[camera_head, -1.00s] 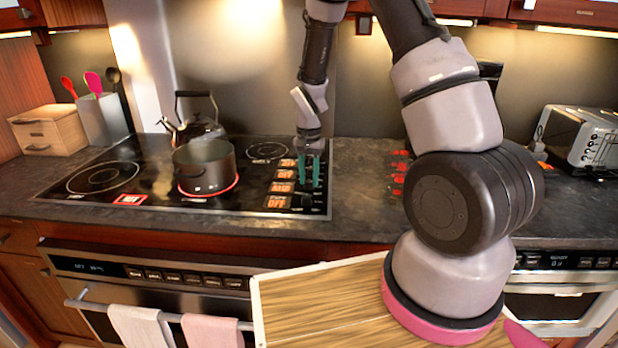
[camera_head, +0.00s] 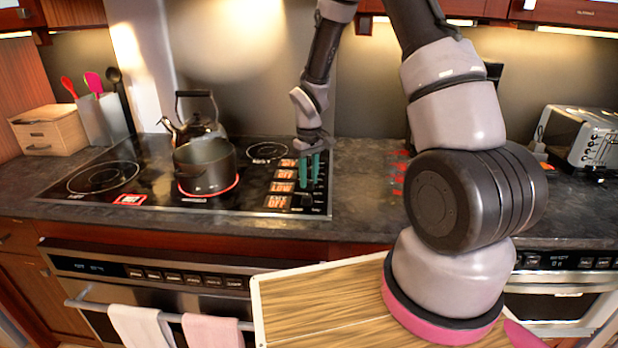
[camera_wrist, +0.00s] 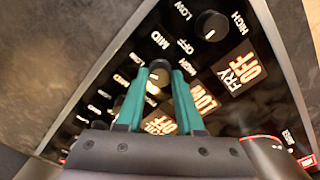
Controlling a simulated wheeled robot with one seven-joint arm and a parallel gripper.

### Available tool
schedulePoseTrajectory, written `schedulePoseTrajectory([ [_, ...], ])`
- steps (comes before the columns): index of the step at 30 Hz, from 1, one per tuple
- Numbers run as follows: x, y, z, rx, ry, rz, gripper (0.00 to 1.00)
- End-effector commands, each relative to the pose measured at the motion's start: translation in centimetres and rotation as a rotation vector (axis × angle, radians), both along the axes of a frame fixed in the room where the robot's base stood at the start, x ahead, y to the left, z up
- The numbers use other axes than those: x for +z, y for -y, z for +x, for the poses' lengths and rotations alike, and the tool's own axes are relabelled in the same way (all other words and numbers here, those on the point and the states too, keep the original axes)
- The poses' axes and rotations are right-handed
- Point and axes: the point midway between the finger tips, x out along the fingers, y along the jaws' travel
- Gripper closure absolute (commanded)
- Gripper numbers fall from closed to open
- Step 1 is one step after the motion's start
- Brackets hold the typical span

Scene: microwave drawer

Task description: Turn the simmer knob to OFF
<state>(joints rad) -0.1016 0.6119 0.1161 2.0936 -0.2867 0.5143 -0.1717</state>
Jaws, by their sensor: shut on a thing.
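My gripper (camera_head: 309,168) reaches down to the knob column at the right side of the black cooktop. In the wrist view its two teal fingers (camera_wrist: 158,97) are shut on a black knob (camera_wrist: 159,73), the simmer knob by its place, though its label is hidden. The lit display (camera_wrist: 201,104) beside it reads LOW. This display also shows in the head view (camera_head: 282,187). The fingers hide part of the dial markings and of the display (camera_wrist: 160,125) below, which reads OFF.
Another black knob (camera_wrist: 211,25) stands close by, next to a display reading FRY OFF (camera_wrist: 238,72). A pot (camera_head: 205,167) sits on a red-lit burner, with a kettle (camera_head: 193,125) behind it. A toaster (camera_head: 583,135) stands at the right. Counter right of the cooktop is mostly clear.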

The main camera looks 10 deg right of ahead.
Motion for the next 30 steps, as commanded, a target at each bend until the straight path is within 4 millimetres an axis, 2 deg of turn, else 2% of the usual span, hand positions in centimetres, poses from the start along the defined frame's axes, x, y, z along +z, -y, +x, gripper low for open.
schedulePoseTrajectory([
  [30,0.06,0.01,0.07,0.931,0.002,0.000,1.00],
])
